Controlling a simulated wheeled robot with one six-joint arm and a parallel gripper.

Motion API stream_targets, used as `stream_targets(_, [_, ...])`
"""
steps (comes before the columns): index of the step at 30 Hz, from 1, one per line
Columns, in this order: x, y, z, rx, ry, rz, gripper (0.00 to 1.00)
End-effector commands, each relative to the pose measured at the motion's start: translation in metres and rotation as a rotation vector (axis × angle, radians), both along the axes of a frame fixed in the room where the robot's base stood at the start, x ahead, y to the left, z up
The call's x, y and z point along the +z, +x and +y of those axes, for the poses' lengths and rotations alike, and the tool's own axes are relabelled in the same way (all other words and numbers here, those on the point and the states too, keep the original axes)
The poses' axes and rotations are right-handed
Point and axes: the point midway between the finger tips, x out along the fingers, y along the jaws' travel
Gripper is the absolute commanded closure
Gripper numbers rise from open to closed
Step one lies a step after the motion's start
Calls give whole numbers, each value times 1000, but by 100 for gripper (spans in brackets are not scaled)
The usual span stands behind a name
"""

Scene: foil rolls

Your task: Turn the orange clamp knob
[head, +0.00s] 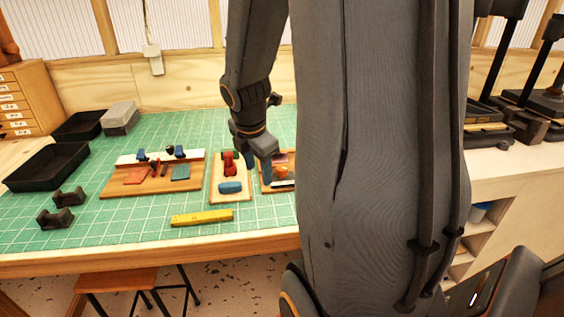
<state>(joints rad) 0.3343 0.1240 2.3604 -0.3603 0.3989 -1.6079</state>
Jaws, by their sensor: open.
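The orange clamp knob (281,170) sits on a small wooden board (267,187) on the green mat, just left of my large arm link, which hides the board's right side. My gripper (257,166) points down from my arm and is open. Its fingers are close to the knob's left side in the picture. I cannot tell whether they touch it, and nothing shows between them.
Left of the gripper, another board (230,200) holds a red clamp (229,165) and a blue piece (230,187). A yellow bar (202,217) lies in front. A wider board (150,190) carries several small parts. Black trays (47,168) stand at left. Mat between is clear.

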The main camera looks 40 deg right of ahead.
Motion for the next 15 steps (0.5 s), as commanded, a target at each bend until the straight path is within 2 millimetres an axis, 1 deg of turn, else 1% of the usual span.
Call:
stream_targets(1, [7,1,-16,94,-40,21,53])
stream_targets(3, [13,3,-34,230,-94,52,53])
stream_targets(6, [19,4,-54,384,-156,95,53])
stream_targets(9, [24,5,-68,491,-197,126,53])
stream_targets(12, [25,5,-75,547,-219,144,53])
stream_targets(15, [20,7,-79,568,-226,151,53])
